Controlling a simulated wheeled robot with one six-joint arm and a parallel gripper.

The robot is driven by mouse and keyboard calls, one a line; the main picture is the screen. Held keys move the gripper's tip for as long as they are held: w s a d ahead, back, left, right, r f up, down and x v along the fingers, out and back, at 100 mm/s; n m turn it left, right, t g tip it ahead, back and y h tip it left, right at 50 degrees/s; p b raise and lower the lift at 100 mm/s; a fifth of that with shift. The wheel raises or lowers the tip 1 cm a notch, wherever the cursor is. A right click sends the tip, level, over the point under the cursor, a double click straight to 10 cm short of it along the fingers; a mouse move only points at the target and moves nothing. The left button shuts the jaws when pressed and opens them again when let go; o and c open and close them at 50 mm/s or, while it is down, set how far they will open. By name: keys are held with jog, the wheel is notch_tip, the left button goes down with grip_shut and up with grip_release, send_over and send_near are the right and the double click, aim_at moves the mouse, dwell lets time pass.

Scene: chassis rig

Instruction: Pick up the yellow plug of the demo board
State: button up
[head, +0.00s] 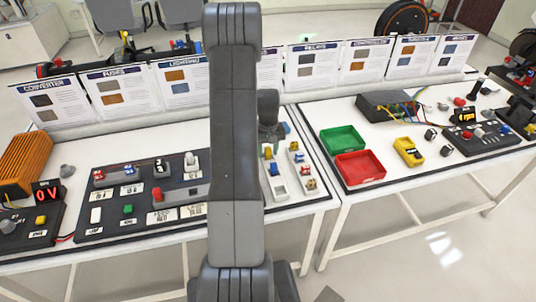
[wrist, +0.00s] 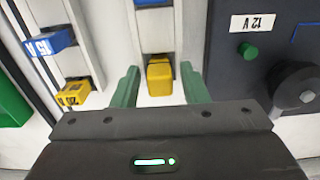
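The yellow plug (wrist: 159,76) sits at the near end of a white strip (wrist: 158,37) in the wrist view. It also shows in the head view (head: 268,151), just right of my arm. My gripper (wrist: 160,69) is open, with its green fingers on either side of the yellow plug and visible gaps to it. Whether the fingertips reach down to its height I cannot tell. The dark demo board (head: 130,221) lies left of the strip in the head view, partly hidden by my arm. The gripper's fingers are hidden in the head view.
A blue plug (wrist: 153,3) is farther along the same strip. A second strip beside it holds a blue 15 plug (wrist: 50,41) and a yellow plug (wrist: 73,93). The board's knob (wrist: 297,87) is at right. Green (head: 342,139) and red trays (head: 360,167) stand on the right table.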

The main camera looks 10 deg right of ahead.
grip_shut()
